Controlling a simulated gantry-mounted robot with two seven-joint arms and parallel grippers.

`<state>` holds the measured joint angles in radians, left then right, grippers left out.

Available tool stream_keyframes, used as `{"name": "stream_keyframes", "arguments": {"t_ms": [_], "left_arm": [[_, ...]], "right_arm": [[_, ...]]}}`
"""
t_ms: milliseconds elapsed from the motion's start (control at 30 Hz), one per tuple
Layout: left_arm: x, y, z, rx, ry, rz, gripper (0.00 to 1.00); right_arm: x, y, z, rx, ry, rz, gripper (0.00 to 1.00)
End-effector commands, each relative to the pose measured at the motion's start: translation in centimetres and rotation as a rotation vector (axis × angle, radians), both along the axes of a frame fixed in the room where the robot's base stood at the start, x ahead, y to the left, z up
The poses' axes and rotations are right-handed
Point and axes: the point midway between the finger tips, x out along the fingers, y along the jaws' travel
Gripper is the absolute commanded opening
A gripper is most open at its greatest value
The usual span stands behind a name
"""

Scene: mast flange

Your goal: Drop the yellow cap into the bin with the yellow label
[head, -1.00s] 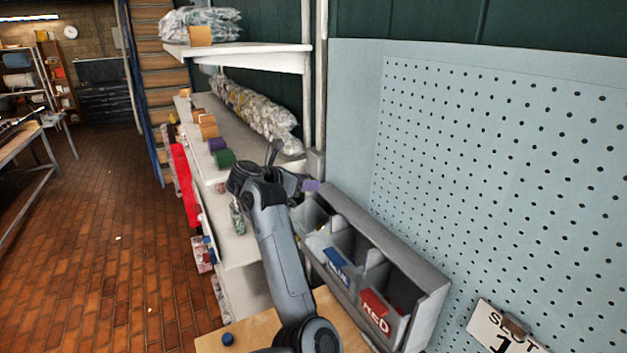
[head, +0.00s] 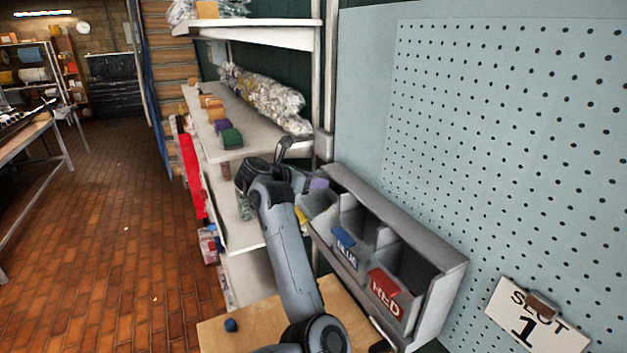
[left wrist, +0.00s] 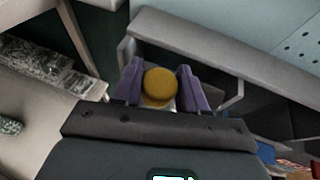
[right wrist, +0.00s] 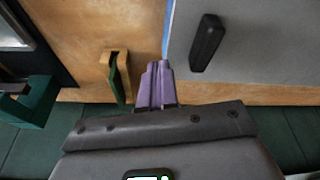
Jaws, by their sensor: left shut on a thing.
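The yellow cap (left wrist: 160,87) is round and sits between the purple fingers of my left gripper (left wrist: 158,90) in the left wrist view. In the head view the left gripper (head: 317,184) is at the far-left compartment of the grey bin row (head: 452,272); its arm partly hides this bin (head: 318,203). A bit of yellow label (head: 301,215) shows on that bin's front. The left wrist view shows grey bin walls around the cap; its height over the bin is unclear. My right gripper (right wrist: 160,82) shows only in the right wrist view, fingers together and empty.
Bins with a blue label (head: 345,248) and a red label (head: 386,294) stand nearer in the row. A perforated panel (head: 500,130) rises behind. Shelves (head: 250,120) with coloured blocks stand left. In the right wrist view, a black handle (right wrist: 206,43) is near the fingers.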

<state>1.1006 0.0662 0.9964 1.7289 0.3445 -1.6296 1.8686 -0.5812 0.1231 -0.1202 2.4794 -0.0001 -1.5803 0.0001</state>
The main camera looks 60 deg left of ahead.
Motion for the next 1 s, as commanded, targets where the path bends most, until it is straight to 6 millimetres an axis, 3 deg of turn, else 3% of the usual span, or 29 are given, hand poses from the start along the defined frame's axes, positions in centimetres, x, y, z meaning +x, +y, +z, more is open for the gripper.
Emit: {"name": "stream_keyframes", "arguments": {"t_ms": [167, 200, 400, 767, 1000], "left_arm": [[0.0, 0.0, 0.1, 0.0, 0.0, 0.0, 0.13], [0.0, 0.0, 0.1, 0.0, 0.0, 0.0, 0.45], [0.0, 0.0, 0.1, 0.0, 0.0, 0.0, 0.72], [-0.4, 0.0, 0.2, 0.001, 0.001, 0.001, 0.72], [-3.2, -0.4, 1.4, 0.003, 0.0, 0.005, 0.72]], "right_arm": [[0.1, 0.1, 0.1, 0.004, -0.001, -0.003, 0.0], [0.1, 0.1, 0.1, 0.006, -0.001, -0.003, 0.0], [0.1, 0.2, 0.1, 0.007, -0.002, -0.005, 0.0], [0.1, 0.1, 0.1, 0.006, -0.002, -0.003, 0.0], [0.1, 0.0, 0.0, -0.001, -0.002, 0.001, 0.0]]}}
